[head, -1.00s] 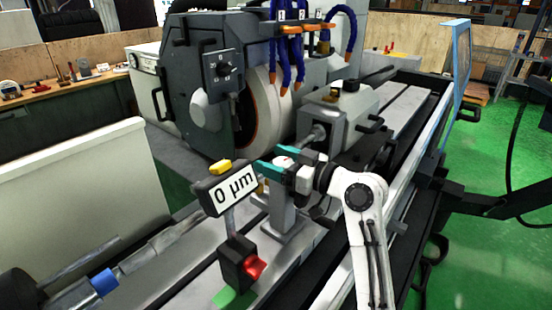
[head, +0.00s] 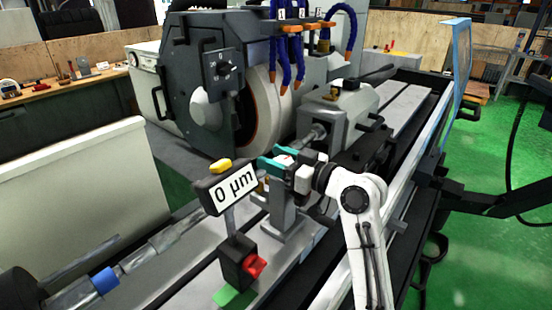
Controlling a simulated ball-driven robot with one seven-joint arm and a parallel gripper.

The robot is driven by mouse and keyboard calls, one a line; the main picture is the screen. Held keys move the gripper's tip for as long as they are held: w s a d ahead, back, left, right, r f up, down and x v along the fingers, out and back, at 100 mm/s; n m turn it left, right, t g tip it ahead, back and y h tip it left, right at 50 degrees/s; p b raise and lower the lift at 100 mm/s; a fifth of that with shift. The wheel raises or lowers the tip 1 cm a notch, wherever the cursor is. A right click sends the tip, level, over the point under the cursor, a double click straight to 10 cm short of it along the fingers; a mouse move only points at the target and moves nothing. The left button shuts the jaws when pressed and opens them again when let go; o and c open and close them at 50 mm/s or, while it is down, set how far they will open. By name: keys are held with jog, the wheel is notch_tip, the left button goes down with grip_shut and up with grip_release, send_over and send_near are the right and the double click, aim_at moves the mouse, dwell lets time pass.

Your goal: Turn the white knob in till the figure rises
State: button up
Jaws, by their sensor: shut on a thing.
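The display (head: 232,188) on its stand reads "0 µm". It faces me left of my gripper, with a yellow part on its top. My gripper (head: 278,160), with teal fingers, is at the top of a grey post (head: 284,212) between the display and the tailstock. The fingers are shut around a small white knob (head: 285,158), of which only a little shows, with a touch of red by it. The fingers and the gripper body hide the rest of the knob.
The grinding wheel (head: 262,115) and its dark housing stand close behind my gripper. Blue coolant hoses (head: 286,65) hang above. The grey tailstock (head: 345,110) is just behind right. A black stand base with a red switch (head: 254,266) is in front. Green floor (head: 480,240) lies right.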

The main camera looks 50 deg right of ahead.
jog(key=shift+m+h, duration=0.3)
jog(key=shift+h, duration=0.1)
jog(key=shift+d+m+h+p, duration=0.2)
jog(key=shift+m+h+p, duration=1.25)
jog(key=shift+h, duration=1.05)
jog(key=shift+d+m+g+h, duration=0.2)
jog(key=shift+m+g+h, duration=0.6)
jog(key=shift+m+h, duration=0.7)
jog(key=shift+s+d+h+b, duration=0.1)
jog(key=shift+h+b, duration=0.25)
jog(key=shift+h, duration=0.25)
jog(key=o, duration=1)
jog(key=shift+b+v, duration=1.45)
jog(key=shift+v, duration=3.95)
